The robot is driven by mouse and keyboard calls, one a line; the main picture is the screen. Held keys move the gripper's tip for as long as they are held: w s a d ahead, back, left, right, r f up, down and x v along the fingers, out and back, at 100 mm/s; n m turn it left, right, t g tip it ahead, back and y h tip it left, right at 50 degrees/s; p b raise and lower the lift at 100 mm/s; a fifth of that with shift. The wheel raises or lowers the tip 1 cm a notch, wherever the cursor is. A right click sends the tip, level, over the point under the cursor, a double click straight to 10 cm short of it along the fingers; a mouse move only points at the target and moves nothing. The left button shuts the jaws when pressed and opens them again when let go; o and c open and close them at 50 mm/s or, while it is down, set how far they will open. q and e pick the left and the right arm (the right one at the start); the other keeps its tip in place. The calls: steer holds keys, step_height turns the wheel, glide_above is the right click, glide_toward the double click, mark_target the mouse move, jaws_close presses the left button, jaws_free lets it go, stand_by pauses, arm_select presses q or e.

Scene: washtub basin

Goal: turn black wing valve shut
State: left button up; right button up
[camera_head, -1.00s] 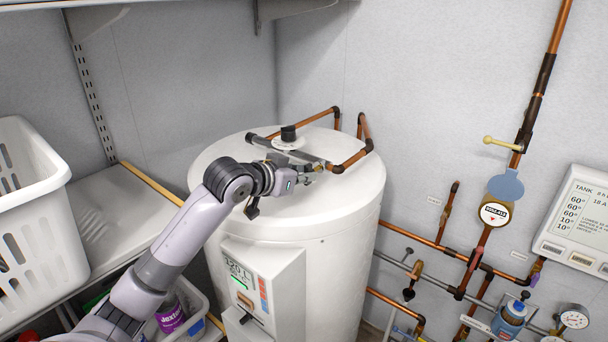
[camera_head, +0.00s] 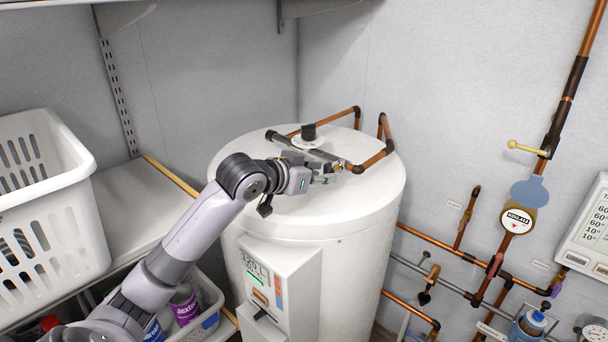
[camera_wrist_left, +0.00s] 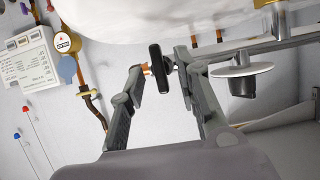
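The black wing valve (camera_wrist_left: 158,68) shows in the left wrist view as a dark elongated handle with copper behind it. My left gripper (camera_wrist_left: 161,72) has its two fingers spread, one on each side of this handle. Whether a finger touches it is too small to tell. In the head view my left gripper (camera_head: 330,172) is low over the white tank's top (camera_head: 365,200), at the brass and copper fitting (camera_head: 357,168). The handle is hard to make out there behind the fingers. My right gripper is in neither view.
A grey pipe and a black knob (camera_head: 309,132) on a white disc lie close behind my gripper. Copper pipes (camera_head: 383,127) rise at the tank's back. Wall pipes, a round meter (camera_head: 516,220) and another small black handle (camera_head: 424,298) are at right. A white basket (camera_head: 60,240) stands left.

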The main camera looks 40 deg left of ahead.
arm_select(q)
steer(key=v, duration=1)
steer(key=shift+s, duration=0.25)
